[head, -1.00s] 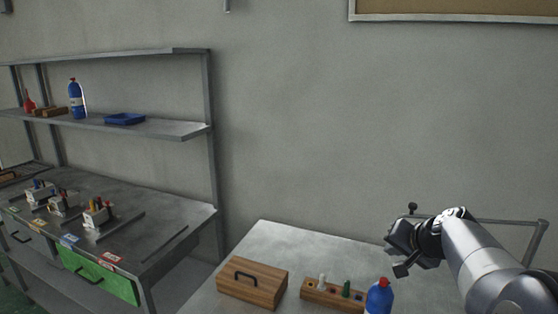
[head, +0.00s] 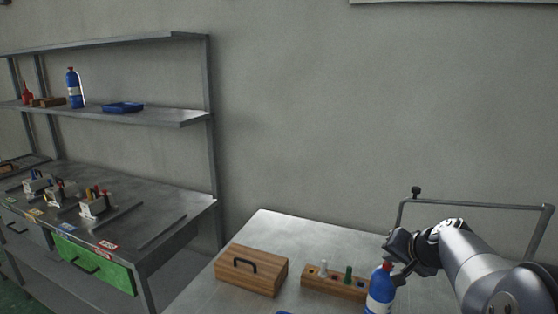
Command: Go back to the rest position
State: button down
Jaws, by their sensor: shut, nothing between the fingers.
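My gripper (head: 393,262) is in the head view at the lower right, at the end of my arm that reaches in from the right edge. It is over the right part of the metal table (head: 268,230), close behind the blue bottle (head: 380,290) in the picture. Its fingers are shut and nothing shows between them. The bottle partly overlaps the finger area in the picture, and I cannot tell whether they touch.
A wooden box with a black handle (head: 252,270) and a wooden block with pegs (head: 334,282) stand on the table. A grey metal frame (head: 480,204) rises behind my arm. A workbench (head: 140,195) with shelves stands at left.

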dwell(0.4)
notch_tip(320, 180, up, 8)
jog(key=p, duration=0.6)
notch_tip(320, 180, down, 8)
jog(key=b, duration=0.6)
jog(key=shift+f, duration=0.25)
jog(key=shift+r+p, duration=0.6)
jog(key=shift+r, duration=0.1)
notch_tip(320, 180, up, 3)
jog(key=p, duration=0.3)
notch_tip(320, 180, up, 7)
jog(key=p, duration=0.5)
jog(key=shift+f, duration=0.2)
